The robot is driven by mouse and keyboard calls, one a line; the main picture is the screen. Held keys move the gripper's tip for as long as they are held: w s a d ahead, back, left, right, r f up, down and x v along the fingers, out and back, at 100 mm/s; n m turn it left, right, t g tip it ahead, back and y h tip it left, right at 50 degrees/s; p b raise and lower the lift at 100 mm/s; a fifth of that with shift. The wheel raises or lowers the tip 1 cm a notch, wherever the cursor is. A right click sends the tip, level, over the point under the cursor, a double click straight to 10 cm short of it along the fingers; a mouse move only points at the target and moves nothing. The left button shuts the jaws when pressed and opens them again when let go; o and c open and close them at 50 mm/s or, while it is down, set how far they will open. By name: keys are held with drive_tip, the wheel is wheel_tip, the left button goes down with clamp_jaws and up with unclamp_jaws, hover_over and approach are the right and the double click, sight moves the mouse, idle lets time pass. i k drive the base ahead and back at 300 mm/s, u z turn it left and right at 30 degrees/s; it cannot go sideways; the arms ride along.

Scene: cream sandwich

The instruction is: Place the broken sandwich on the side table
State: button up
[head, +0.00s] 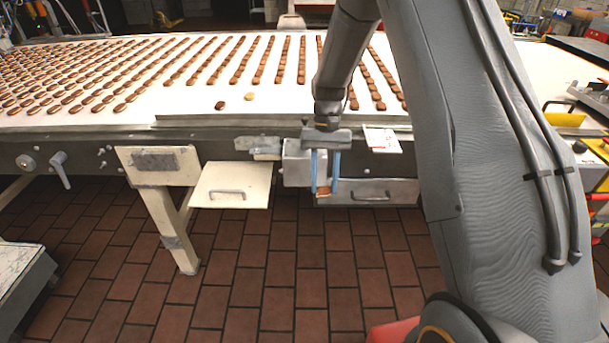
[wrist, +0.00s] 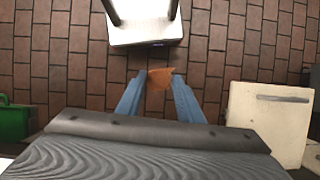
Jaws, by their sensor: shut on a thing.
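My gripper (head: 323,188) hangs in front of the conveyor's side, above the tiled floor. Its two blue fingers are shut on a small brown piece, the broken sandwich (head: 324,191). In the wrist view the broken sandwich (wrist: 160,78) is an orange-brown, irregular piece held between the tips of my gripper (wrist: 158,80), with only floor seen behind it. A low grey stand with a pale, marbled top (head: 22,270) is cut off at the lower left of the head view. It may be the side table, but I cannot tell for sure.
The white conveyor (head: 130,118) bears many rows of brown sandwiches. Two loose pieces, one dark (head: 220,105) and one pale (head: 250,96), lie near its front edge. A cream panel with a handle (head: 232,183) juts out left of my gripper. The tiled floor (head: 270,280) in front is clear.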

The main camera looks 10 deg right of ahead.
sight(235, 178)
drive_tip(key=z, duration=0.05)
drive_tip(key=k, duration=0.5)
drive_tip(key=u, duration=1.75)
drive_tip(key=i, duration=0.95)
drive_tip(key=z, duration=1.95)
drive_tip(key=i, duration=0.5)
drive_tip(key=z, duration=0.05)
